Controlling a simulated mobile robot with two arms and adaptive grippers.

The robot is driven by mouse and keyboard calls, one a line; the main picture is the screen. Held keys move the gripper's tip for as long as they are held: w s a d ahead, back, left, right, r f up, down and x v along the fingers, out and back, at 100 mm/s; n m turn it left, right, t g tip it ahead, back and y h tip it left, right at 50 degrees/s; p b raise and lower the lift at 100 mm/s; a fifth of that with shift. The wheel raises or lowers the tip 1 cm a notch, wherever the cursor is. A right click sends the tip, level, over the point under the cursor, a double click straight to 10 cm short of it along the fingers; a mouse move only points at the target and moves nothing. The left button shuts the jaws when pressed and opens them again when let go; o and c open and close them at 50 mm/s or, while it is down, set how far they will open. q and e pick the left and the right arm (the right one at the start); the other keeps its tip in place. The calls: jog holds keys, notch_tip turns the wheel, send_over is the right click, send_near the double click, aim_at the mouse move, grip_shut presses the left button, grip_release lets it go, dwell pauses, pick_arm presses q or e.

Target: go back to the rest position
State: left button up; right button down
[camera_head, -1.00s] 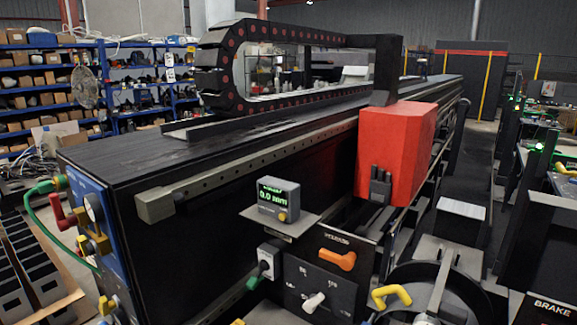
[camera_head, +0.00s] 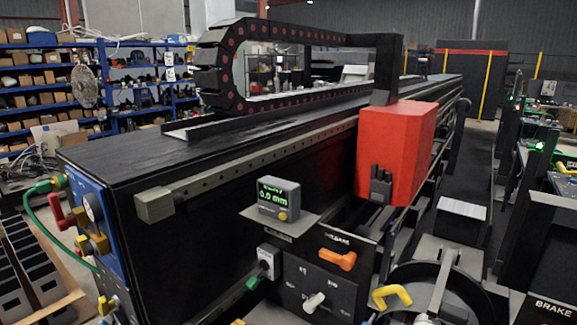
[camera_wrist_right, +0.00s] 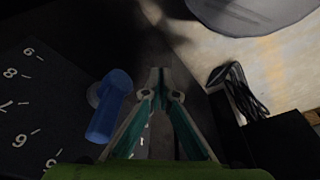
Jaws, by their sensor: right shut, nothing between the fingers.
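My right gripper (camera_wrist_right: 158,75) shows in the right wrist view, with its teal-lined fingers meeting at the tips, shut and empty. A blue lever (camera_wrist_right: 110,105) stands to the left of the fingers, apart from them, beside a dark dial panel (camera_wrist_right: 35,110) with white numbers. Neither gripper shows in the head view. In the head view the black drag chain (camera_head: 235,65) loops over the long machine bed, and its arm joins the red carriage (camera_head: 395,150).
The display box (camera_head: 279,198) reads 0.0 mm. An orange brake handle (camera_head: 338,259), a white knob (camera_head: 314,302) and a yellow handle (camera_head: 391,296) are at the front. Blue shelves (camera_head: 150,84) stand behind at left. Dark cables (camera_wrist_right: 238,88) lie right of the fingers.

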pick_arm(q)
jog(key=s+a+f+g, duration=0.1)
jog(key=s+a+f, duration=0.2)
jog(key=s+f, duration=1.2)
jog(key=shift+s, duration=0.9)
pick_arm(e)
jog(key=s+d+f+g, duration=0.1)
jog(key=s+d+f, duration=0.2)
jog(key=s+f, duration=1.2)
jog(key=shift+s, duration=0.9)
